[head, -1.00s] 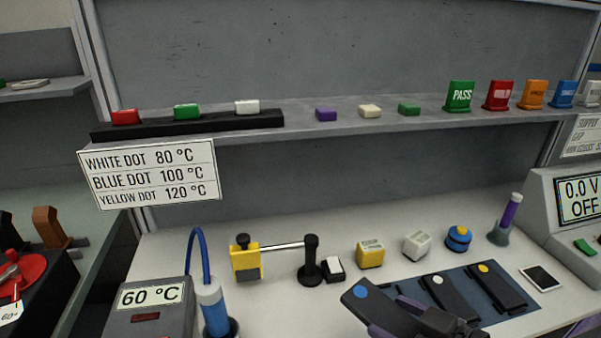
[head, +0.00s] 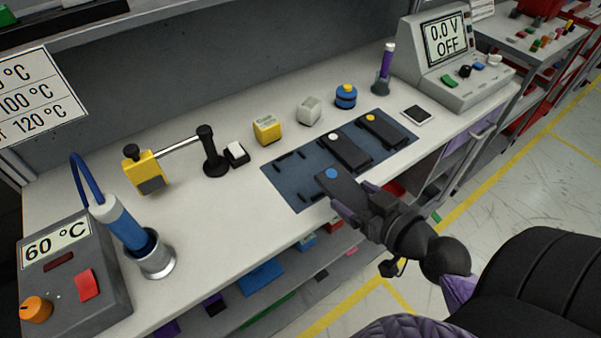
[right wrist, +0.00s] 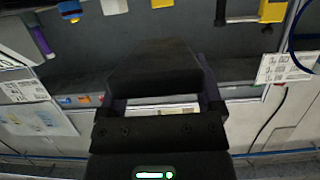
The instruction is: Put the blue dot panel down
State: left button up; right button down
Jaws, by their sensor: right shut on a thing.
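The blue dot panel (head: 342,189) is a dark slab with a blue dot at its far end. My right gripper (head: 352,209) is shut on its near end and holds it over the front edge of the dark blue mat (head: 290,195); the gap below is unclear. The panel also fills the middle of the right wrist view (right wrist: 155,72). The mat's left place, with small black brackets, is bare. The white dot panel (head: 347,152) and the yellow dot panel (head: 382,132) lie in the other places. My left gripper is out of view.
Behind the mat stand a yellow block (head: 267,130), a pale block (head: 309,111) and a blue round piece (head: 346,96). A black stand (head: 212,160) and a soldering iron (head: 122,222) are to the left.

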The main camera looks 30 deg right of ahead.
aim_at(306, 181)
jog(key=f+b+x, duration=0.1)
jog(key=x, duration=0.4)
jog(key=f+b+x, duration=0.1)
jog(key=x, duration=0.4)
jog(key=s+f+b+x, duration=0.1)
jog(key=x, duration=0.4)
jog(key=shift+w+a+f, duration=0.1)
jog(key=shift+w+f, duration=0.15)
jog(key=shift+w, duration=0.15)
grip_release()
